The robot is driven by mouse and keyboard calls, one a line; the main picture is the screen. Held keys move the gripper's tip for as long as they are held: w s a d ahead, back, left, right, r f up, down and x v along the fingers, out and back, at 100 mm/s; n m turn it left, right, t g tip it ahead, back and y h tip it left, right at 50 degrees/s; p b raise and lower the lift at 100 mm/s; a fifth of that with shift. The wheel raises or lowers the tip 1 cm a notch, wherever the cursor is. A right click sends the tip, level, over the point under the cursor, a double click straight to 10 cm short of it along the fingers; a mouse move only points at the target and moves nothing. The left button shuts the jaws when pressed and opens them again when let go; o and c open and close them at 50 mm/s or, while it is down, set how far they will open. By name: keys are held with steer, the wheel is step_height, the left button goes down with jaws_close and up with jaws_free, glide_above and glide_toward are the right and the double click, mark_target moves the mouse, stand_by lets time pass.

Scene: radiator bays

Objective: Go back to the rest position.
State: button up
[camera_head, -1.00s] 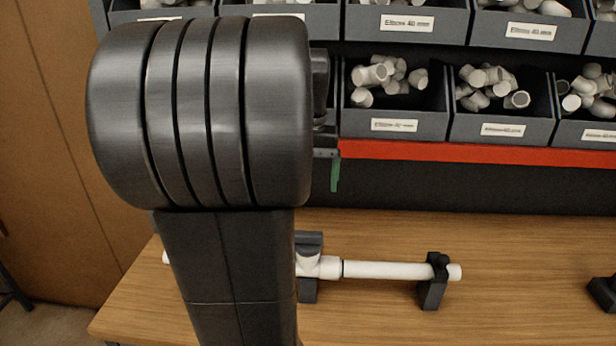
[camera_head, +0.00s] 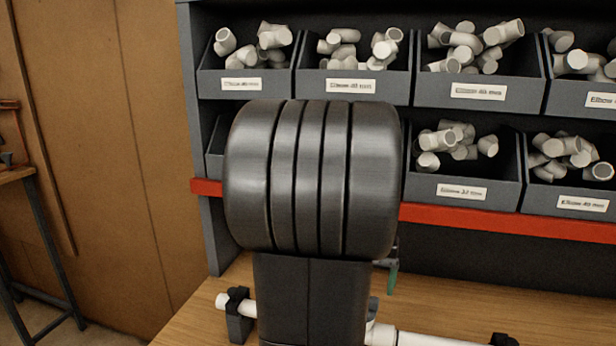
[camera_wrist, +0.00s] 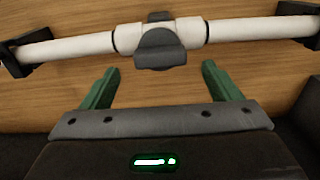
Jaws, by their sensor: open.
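My gripper (camera_wrist: 158,88) shows in the wrist view with two green fingers spread wide and nothing between them. Ahead of the fingertips, and apart from them, a white pipe assembly (camera_wrist: 78,47) lies across dark supports on the wooden bench. A grey clamp-like piece (camera_wrist: 160,50) sits over its middle fitting. In the head view my arm stands in front of the bench and hides the middle of the white pipe (camera_head: 425,340). Only a bit of green finger (camera_head: 393,280) shows beside my arm there.
Grey bins (camera_head: 352,86) of white elbow fittings stand in rows on a rack behind the bench. A red rail (camera_head: 500,218) runs below the lower row. The wooden bench top (camera_head: 190,325) is bare at its left end. Another table (camera_head: 18,174) stands at the far left.

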step_height(320, 180, down, 4)
steer(key=shift+f, duration=0.1)
stand_by(0.4)
